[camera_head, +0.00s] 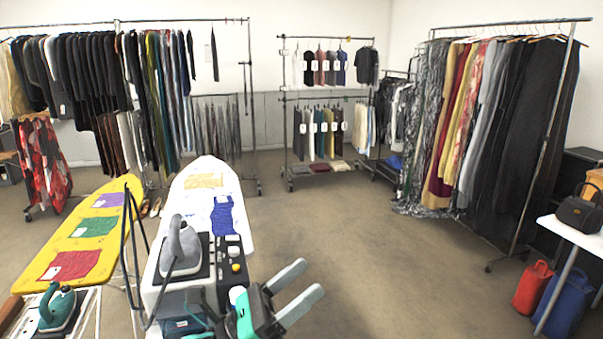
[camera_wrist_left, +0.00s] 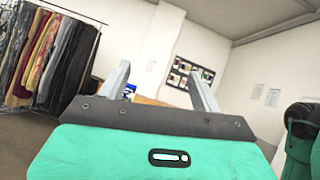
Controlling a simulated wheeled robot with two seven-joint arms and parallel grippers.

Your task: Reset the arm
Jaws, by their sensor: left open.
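My left gripper (camera_head: 297,289) is at the bottom middle of the head view, with its two grey fingers apart and nothing between them. In the left wrist view its fingers (camera_wrist_left: 160,85) point toward a wall and also stand apart, empty. It is beside the ironing station, to the right of the grey iron (camera_head: 181,247). Only the end of my left arm shows. My right gripper is not seen in either view.
A white ironing board (camera_head: 205,180) and a yellow ironing board (camera_head: 75,245) stand at the left. A teal iron (camera_head: 57,306) is at lower left. Garment racks (camera_head: 545,130) line the back and right. Red (camera_head: 533,287) and blue bags (camera_head: 566,300) stand at right. The middle floor is clear.

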